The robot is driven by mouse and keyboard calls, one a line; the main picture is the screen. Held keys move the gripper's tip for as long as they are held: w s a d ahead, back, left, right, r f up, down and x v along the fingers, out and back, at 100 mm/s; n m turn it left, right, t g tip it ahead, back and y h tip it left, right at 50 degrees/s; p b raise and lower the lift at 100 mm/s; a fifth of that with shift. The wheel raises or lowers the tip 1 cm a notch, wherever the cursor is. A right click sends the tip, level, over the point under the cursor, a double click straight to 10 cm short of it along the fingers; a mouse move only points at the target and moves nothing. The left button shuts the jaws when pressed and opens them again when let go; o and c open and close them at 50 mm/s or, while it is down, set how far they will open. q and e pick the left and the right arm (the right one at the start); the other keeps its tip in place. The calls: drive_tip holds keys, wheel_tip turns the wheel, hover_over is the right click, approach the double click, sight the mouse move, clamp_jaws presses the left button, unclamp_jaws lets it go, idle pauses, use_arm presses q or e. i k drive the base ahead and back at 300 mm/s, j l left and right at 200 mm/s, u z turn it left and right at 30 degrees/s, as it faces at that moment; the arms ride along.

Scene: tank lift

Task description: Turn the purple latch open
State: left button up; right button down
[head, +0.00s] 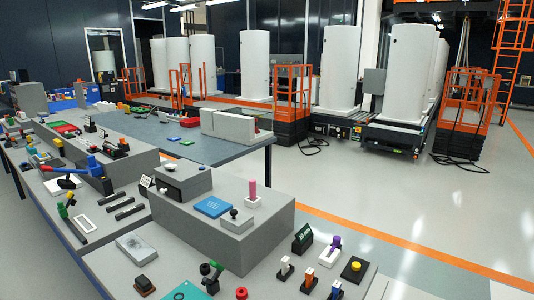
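A small purple piece (336,241), which looks like the latch, stands upright on a white base (326,257) at the lower right of the grey bench in the head view. It is too small to tell whether it is open or shut. Neither of my grippers is in view.
A yellow-topped black button (353,268) is right of the latch, and a black box (302,237) with a green display is left. An orange switch (310,274) and a white switch (284,266) are in front. A raised grey block (225,230) stands behind to the left. Floor (440,210) beyond is clear.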

sight(336, 239)
drive_tip(key=i+l+u, duration=0.1)
drive_tip(key=u, duration=0.3)
drive_tip(key=l+u, duration=0.3)
drive_tip(key=u, duration=0.15)
drive_tip(key=l+u, duration=0.2)
drive_tip(key=u, duration=0.2)
drive_tip(key=l+u, duration=0.25)
drive_tip(key=u, duration=0.15)
